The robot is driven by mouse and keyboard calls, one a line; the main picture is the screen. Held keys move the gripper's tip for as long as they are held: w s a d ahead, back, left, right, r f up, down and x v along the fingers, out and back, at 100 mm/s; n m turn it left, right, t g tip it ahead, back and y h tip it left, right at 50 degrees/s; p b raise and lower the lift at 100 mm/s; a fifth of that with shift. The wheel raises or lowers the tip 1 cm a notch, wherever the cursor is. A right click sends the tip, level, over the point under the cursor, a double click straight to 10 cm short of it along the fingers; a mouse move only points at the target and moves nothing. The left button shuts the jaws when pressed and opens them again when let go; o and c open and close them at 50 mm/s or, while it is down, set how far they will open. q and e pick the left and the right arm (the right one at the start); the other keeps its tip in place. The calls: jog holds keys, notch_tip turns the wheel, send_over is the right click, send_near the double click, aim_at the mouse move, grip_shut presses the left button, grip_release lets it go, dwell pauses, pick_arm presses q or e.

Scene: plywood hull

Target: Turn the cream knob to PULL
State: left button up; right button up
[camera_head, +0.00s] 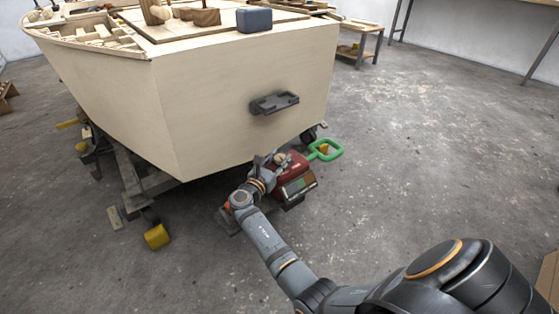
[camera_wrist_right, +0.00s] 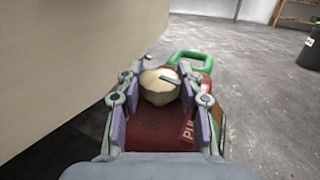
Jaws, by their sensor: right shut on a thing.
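The cream knob (camera_wrist_right: 159,92) sits on top of a red box (camera_wrist_right: 150,138). A dark pointer line on the knob runs toward the right finger in the right wrist view. A red label with white letters, partly hidden, reads "PU" (camera_wrist_right: 187,132) beside the right finger. My right gripper (camera_wrist_right: 160,80) has its purple-padded fingers on both sides of the knob, shut on it. In the head view my right gripper (camera_head: 268,165) reaches the red box (camera_head: 290,164) below the hull, and the knob is mostly hidden there. My left gripper is not in view.
A green loop handle (camera_head: 327,150) rises from the box's far side. The plywood hull (camera_head: 235,95) stands close on the left, with a dark bracket (camera_head: 274,103) on its face. A yellow block (camera_head: 157,236) lies at left. Open concrete floor spreads to the right.

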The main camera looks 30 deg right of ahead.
aim_at(278, 158)
jog(key=shift+m+g+h+b, duration=0.35)
jog(key=shift+m+g+h, duration=0.35)
jog(key=shift+m+g, duration=0.5)
jog(key=shift+g, duration=0.5)
jog(key=o, duration=1.2)
notch_tip(278, 158, up, 10)
jog(key=shift+w+a, duration=0.1)
